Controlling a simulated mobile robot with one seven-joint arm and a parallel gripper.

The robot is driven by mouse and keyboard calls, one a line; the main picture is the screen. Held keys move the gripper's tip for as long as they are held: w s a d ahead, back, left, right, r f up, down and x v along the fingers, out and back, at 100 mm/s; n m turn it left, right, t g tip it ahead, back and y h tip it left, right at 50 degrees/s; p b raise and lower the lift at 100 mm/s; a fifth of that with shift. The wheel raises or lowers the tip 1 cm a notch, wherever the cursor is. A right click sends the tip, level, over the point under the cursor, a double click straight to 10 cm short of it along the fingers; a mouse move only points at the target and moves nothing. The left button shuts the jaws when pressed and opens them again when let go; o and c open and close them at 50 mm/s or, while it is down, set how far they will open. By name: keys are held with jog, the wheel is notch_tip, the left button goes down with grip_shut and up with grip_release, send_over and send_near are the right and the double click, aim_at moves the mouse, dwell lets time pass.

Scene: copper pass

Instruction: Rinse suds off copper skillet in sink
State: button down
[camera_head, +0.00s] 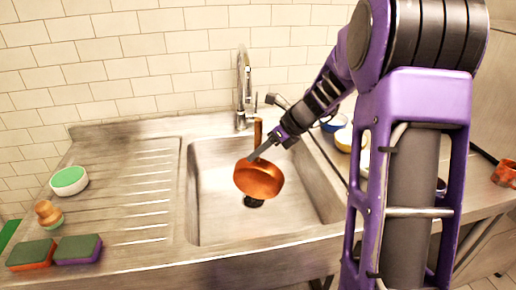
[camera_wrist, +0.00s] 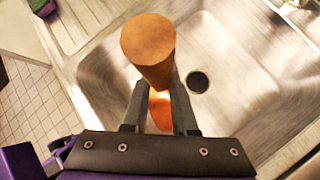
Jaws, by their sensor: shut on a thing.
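The copper skillet (camera_head: 258,182) hangs over the sink basin (camera_head: 213,215), below and in front of the faucet (camera_head: 243,88). Its brown handle (camera_head: 258,131) points up, and the pan is at the lower end. My gripper (camera_head: 259,151) is shut on the handle. In the wrist view, the handle's round end (camera_wrist: 148,42) points toward the camera between my gripper's fingers (camera_wrist: 160,100). Only a small orange part of the pan (camera_wrist: 161,114) shows there. I see no suds on the visible copper and no clear water stream. The pan's far side is hidden.
The dark drain (camera_wrist: 199,82) is in the basin floor. The ridged drainboard (camera_head: 125,205) is left, with sponges (camera_head: 78,249), a brush (camera_head: 47,211) and a green-topped white bowl (camera_head: 69,180) at its left side. Bowls (camera_head: 344,138) stand right, partly behind my arm. A copper mug (camera_head: 505,173) is far right.

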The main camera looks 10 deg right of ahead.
aim_at(260, 122)
jog(key=shift+f+b, duration=3.45)
jog(key=shift+f, duration=2.95)
notch_tip(260, 122, up, 8)
jog(key=p, duration=0.8)
jog(key=shift+r, duration=0.2)
jog(key=shift+r+p, duration=0.8)
jog(key=shift+r, duration=5.65)
jog(key=shift+r, duration=2)
